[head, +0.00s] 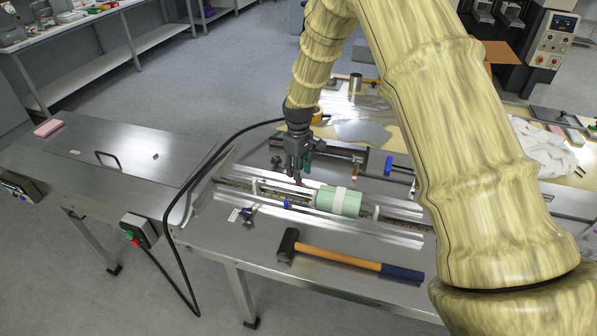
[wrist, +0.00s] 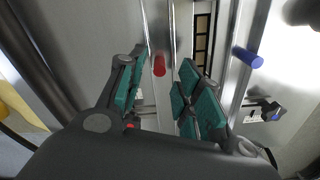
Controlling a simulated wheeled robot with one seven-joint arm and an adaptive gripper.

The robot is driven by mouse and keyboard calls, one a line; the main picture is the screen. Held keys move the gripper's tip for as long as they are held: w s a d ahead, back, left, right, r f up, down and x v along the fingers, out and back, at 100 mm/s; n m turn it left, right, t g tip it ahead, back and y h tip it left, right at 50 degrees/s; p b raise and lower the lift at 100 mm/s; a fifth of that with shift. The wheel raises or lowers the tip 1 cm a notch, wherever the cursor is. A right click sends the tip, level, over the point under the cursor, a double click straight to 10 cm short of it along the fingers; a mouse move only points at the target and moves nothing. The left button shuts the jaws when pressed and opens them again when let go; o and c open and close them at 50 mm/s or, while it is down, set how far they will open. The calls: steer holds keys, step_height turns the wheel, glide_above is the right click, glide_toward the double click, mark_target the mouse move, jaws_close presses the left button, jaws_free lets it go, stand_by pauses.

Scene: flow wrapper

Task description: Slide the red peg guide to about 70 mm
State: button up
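The red peg guide (wrist: 159,66) shows in the wrist view as a short red rounded peg beside a long metal rail. In the head view only a small red bit (head: 298,182) shows just under my gripper (head: 299,172), so most of it is hidden. My gripper (wrist: 161,74) is open, with its teal-padded fingers spread apart. In the wrist view the peg appears between the fingertips, nearer the left finger. I cannot tell whether either finger touches it. No scale reading is legible.
A blue peg (wrist: 248,57) stands across the channel. A pale green wrapped block (head: 326,200) lies in the channel to the right. A hammer (head: 345,257) lies along the table's front. A black cable (head: 170,215) loops over the left end.

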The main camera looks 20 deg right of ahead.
steer(key=shift+f, duration=1.2)
